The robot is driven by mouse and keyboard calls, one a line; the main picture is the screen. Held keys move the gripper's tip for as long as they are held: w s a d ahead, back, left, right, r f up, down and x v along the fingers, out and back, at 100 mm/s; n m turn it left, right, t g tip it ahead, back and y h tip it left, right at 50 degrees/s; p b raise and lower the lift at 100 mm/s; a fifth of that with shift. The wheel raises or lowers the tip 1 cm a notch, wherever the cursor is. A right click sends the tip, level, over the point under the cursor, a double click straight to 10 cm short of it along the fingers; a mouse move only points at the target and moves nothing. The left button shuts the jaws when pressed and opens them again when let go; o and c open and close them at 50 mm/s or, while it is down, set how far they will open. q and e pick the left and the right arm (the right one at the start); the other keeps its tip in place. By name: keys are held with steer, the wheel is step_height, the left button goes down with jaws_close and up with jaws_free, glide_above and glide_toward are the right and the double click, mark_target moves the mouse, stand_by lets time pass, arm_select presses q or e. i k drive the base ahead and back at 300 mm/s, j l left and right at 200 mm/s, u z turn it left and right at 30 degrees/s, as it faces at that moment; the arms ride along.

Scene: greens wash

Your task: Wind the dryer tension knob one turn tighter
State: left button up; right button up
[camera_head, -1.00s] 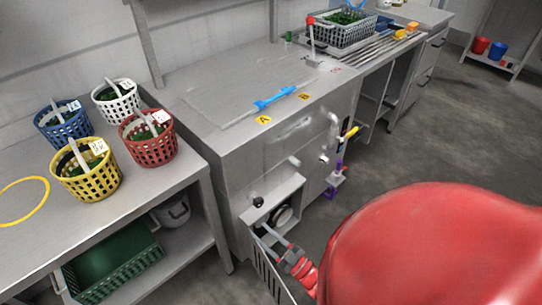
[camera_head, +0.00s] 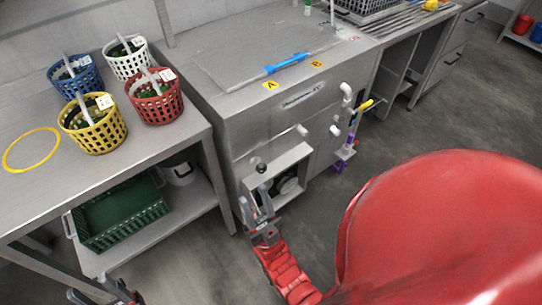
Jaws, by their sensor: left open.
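The dryer tension knob appears to be the small black knob (camera_head: 261,167) on the upper left of an open-fronted grey box (camera_head: 309,152) on the machine's front. A dark and pale round part shows inside the box. My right gripper (camera_head: 256,206), on the red arm from the lower right, is just below the knob, over the box's left side. Its grey fingers partly cover the box. I cannot tell whether they touch anything or how wide they are. My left gripper (camera_head: 100,295) shows at the bottom left edge, fingers apart and empty, below the shelf.
Blue, white, red and yellow baskets (camera_head: 96,133) stand on the left table beside a yellow ring (camera_head: 31,150). A green crate (camera_head: 122,215) is on the shelf below. Pipes and a yellow-handled fitting (camera_head: 366,105) project from the machine. My red arm covers the lower right.

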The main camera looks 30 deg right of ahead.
mark_target(262, 168)
steer(key=k+l, duration=0.15)
steer(key=l, duration=0.2)
steer(key=k+l+u, duration=0.1)
steer(key=l, duration=0.3)
steer(key=k+l, duration=0.25)
steer(key=l, duration=0.1)
